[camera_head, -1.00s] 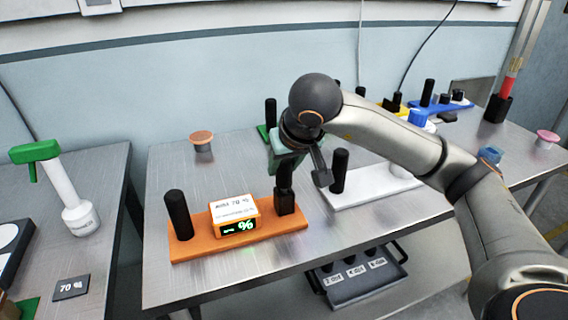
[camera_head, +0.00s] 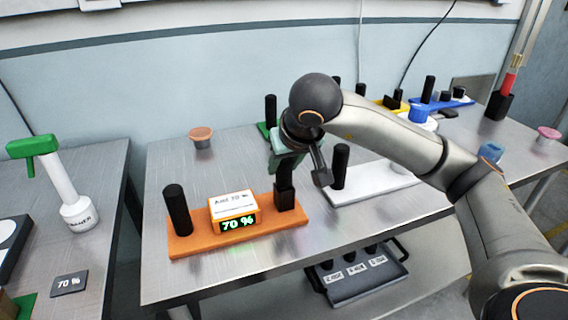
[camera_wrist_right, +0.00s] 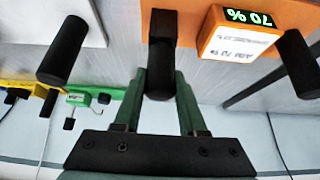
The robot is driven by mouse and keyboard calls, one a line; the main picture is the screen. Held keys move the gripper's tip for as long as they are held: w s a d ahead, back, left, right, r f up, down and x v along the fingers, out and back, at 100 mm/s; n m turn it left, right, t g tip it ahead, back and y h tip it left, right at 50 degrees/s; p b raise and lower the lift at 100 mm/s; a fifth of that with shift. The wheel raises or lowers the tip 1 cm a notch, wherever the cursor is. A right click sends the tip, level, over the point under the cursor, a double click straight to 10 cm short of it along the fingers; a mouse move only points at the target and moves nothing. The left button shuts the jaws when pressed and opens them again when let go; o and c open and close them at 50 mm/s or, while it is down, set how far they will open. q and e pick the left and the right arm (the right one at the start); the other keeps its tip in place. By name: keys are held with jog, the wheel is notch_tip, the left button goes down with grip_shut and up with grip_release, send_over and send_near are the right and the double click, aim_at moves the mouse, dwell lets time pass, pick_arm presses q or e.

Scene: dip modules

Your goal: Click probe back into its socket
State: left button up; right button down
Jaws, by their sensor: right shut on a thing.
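The probe (camera_head: 284,175) is a black upright cylinder at the right end of the orange module (camera_head: 205,243). Its lower end meets the black square socket (camera_head: 286,197). The module's display (camera_head: 238,223) reads 70 % in green. My right gripper (camera_head: 285,160) is shut on the probe's upper part, above the socket. In the right wrist view, its green fingers (camera_wrist_right: 160,88) hold the probe (camera_wrist_right: 159,80), and the socket (camera_wrist_right: 163,22) lies just beyond. The fingers hide part of the probe. My left gripper is not in view.
A black post (camera_head: 177,210) stands at the module's left end. A white module (camera_head: 372,185) with a black post lies close to the right. Green, yellow and blue modules stand behind. A green-topped bottle (camera_head: 75,215) stands on the left table.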

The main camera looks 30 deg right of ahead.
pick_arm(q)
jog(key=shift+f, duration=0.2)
pick_arm(e)
grip_release()
jog(key=shift+f, duration=0.1)
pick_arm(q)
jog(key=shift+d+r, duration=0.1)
pick_arm(e)
jog(key=shift+r+p, duration=0.55)
jog(key=shift+r, duration=0.05)
jog(key=shift+r+p, duration=3.15)
jog(key=shift+r, duration=0.8)
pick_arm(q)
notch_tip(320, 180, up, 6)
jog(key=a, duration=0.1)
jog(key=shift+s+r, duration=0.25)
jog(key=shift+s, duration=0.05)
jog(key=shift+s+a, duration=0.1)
pick_arm(e)
jog(key=shift+s+f, duration=0.1)
